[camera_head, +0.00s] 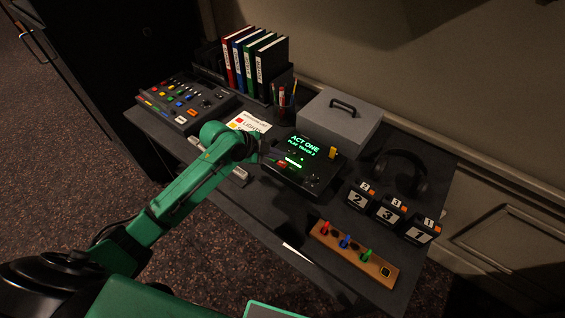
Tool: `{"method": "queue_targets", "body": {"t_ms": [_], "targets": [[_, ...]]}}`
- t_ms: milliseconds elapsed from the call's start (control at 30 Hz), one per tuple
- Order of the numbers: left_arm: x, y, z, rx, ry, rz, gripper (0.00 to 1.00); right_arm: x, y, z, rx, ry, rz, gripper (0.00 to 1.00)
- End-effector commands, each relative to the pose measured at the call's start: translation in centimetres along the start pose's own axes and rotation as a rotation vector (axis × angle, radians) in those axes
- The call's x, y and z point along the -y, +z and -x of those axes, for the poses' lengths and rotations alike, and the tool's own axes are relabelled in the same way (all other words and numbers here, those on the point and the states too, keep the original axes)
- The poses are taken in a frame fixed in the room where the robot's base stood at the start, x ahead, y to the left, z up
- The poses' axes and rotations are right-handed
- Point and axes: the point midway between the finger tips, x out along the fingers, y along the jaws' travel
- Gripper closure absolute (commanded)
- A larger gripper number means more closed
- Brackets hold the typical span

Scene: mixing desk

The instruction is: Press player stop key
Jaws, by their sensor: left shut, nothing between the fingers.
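The player (322,183) is a dark box on the desk with a lit green screen (303,146) reading "ACT ONE" and a smaller line below it. A bright green bar glows under the text. A small red key (283,166) shows at its left side, and a yellow piece (333,152) stands at its right. Which key is the stop key is too small to read. My left gripper (278,156) is shut and empty at the player's left edge, close to the red key. I cannot tell whether it touches. The gripper hides part of that side. My right gripper is not in view.
A mixing console (185,104), colored binders (255,62), a pen cup (285,107) and a grey box (338,118) stand behind. Headphones (402,178), numbered blocks (390,209) and a wooden peg board (352,254) lie to the right. The desk's front is mostly clear.

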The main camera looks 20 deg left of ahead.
Motion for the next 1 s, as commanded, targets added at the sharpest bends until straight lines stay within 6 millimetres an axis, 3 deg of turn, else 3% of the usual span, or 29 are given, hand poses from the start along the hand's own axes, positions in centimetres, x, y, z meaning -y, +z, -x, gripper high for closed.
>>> {"method": "queue_targets", "body": {"t_ms": [1000], "targets": [[-0.59,0.62,-0.81,0.0,0.0,0.0,1.0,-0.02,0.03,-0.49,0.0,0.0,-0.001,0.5]]}}
